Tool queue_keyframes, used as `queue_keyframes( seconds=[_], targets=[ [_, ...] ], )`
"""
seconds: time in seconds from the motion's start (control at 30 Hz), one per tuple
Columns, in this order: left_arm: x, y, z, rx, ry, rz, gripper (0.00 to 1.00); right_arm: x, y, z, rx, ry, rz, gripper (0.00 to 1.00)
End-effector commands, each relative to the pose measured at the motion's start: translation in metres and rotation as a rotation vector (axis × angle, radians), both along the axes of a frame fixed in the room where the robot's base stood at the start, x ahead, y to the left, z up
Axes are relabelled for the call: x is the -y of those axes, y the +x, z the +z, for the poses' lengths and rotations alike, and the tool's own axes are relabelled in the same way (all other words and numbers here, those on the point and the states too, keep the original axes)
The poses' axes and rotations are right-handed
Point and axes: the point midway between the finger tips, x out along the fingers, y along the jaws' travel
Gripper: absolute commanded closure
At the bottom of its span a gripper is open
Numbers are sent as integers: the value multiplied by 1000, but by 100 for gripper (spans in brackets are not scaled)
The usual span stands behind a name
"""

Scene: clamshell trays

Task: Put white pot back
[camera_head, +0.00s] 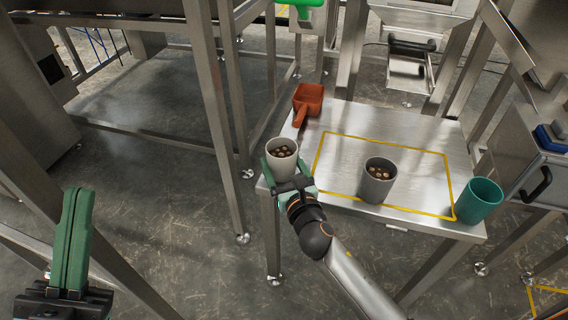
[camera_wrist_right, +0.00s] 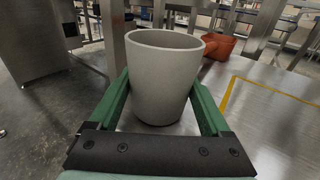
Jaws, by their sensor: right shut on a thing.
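The white pot (camera_head: 283,160) is a light grey-white cup with brown round pieces inside. It is upright at the left front corner of the metal table (camera_head: 350,120). My right gripper (camera_head: 286,176) is shut on it, with green fingers along both sides. In the right wrist view the white pot (camera_wrist_right: 163,80) fills the space between the fingers. I cannot tell whether its base touches the table. My left gripper (camera_head: 74,240) is at the lower left over the floor, with its green fingers close together and nothing visible between them.
A yellow outline marks the tabletop. A dark grey pot (camera_head: 378,188) with similar pieces stands inside its front edge. A teal pot (camera_head: 479,201) stands at the right corner. An orange-red scoop (camera_head: 307,103) lies at the back left. The middle of the outline is clear.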

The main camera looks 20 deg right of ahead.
Motion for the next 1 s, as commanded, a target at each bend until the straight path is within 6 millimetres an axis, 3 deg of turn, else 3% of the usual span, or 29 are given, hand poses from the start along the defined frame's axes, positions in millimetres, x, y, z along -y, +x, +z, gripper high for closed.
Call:
queue_keyframes(
  seconds=[0.23, 0.27, 0.4, 0.73, 1.0],
  targets=[
    [0, 0, -2, -1, -2, -1, 100, 0, 0, -3, 2, 0, 1, 72],
    [0, 0, -2, -1, -3, -1, 100, 0, 0, -4, 0, 0, 0, 17],
    [0, 0, -1, -2, -2, -1, 100, 0, 0, -3, 0, 0, 0, 2],
    [0, 0, 2, -1, 0, 0, 100, 0, 0, 3, 1, 1, 0, 0],
    [1, 0, 8, 5, 9, 4, 100, 0, -39, 2, -3, 1, 1, 0]
  ],
)
